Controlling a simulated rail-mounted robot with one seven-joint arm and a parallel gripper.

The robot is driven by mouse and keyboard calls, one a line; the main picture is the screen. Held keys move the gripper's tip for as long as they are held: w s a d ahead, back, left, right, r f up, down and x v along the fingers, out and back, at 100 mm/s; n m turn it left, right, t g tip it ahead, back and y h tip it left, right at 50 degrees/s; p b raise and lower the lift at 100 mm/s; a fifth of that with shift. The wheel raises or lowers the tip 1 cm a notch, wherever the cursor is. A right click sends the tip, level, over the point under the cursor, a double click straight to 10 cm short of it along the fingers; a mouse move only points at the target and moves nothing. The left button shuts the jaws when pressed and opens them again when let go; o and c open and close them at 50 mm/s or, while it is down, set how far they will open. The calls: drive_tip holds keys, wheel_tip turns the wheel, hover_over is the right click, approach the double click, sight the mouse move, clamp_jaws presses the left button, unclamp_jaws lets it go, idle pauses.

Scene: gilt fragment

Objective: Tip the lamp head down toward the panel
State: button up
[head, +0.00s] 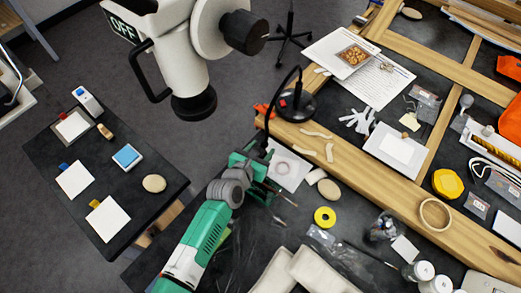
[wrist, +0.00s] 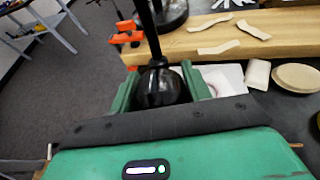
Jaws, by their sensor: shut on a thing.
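A black desk lamp stands on a round base (head: 295,105) on the wooden beam, with a thin curved neck. The lamp head (wrist: 162,88) is a glossy black rounded piece at the neck's lower end. My gripper (wrist: 160,88) is shut on it, with one green finger on each side. In the head view my gripper (head: 257,168) is beside a pale square panel (head: 288,166) with a faint ring on it. The panel shows partly behind the right finger in the wrist view (wrist: 228,76). The lamp head is mostly hidden by my gripper in the head view.
A white device with an OFF sign (head: 122,27) hangs at the upper left. Pale strips (head: 318,134) lie on the wooden beam (head: 375,168). Yellow tape (head: 325,217) and pale pads (head: 328,189) lie near my gripper. A dark side table (head: 105,165) is at left.

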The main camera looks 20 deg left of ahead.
drive_tip(key=f+t+b, duration=0.1)
drive_tip(key=b, duration=0.3)
drive_tip(key=shift+f, duration=0.35)
drive_tip(key=t+b, duration=0.1)
drive_tip(key=b, duration=0.3)
drive_tip(key=shift+r, duration=0.15)
drive_tip(key=shift+r+t, duration=0.3)
drive_tip(key=shift+r, duration=0.05)
drive_tip(key=o, duration=1)
drive_tip(key=shift+c, duration=0.2)
drive_tip(key=shift+s+a+r, duration=0.1)
drive_tip(key=shift+s+r, duration=0.1)
drive_tip(key=shift+s, duration=0.2)
drive_tip(key=s+p, duration=0.1)
drive_tip(key=s, duration=0.5)
drive_tip(key=shift+s+a+r, duration=0.2)
drive_tip(key=shift+s+r, duration=0.2)
drive_tip(key=shift+r, duration=0.05)
